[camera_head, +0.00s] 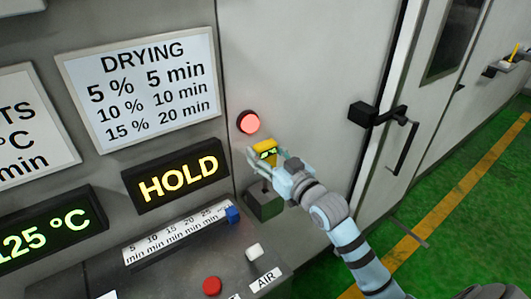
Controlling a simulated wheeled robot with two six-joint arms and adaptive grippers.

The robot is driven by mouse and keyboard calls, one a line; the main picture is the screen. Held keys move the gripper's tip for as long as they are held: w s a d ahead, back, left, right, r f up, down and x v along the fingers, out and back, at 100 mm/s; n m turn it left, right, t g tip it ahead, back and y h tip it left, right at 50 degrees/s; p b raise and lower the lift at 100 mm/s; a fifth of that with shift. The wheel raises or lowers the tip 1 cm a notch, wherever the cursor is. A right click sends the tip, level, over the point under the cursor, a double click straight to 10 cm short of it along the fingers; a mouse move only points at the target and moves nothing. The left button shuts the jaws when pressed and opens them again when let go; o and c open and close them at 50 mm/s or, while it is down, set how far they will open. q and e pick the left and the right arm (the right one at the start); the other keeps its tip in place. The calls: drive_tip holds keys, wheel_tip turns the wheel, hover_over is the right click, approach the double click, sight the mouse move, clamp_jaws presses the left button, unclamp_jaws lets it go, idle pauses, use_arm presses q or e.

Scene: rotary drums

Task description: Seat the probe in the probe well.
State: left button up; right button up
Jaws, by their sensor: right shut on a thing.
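My right gripper (262,163) reaches in from the lower right and is shut on a yellow piece with a small lit display, which looks like the probe (265,145). The probe is in front of the light machine wall, just below a lit red round lamp. A dark grey block (264,203) sits right below the gripper at the console's right end and may be the probe well. The gripper hides the lower part of the probe, so I cannot tell whether it touches the block. My left gripper is not in view.
The console has a blue slider (232,214) on a minute scale, a white button (254,250) and a red button (212,286). A sign (179,181) reads HOLD. A door handle (403,145) juts out at right. Green floor (455,215) lies open beyond.

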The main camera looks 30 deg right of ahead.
sight(266, 187)
idle(0.4)
drive_tip(key=shift+p, duration=0.5)
idle(0.5)
drive_tip(key=shift+f+b, duration=2.8)
drive_tip(key=shift+f, duration=0.95)
drive_tip(key=o, duration=1.3)
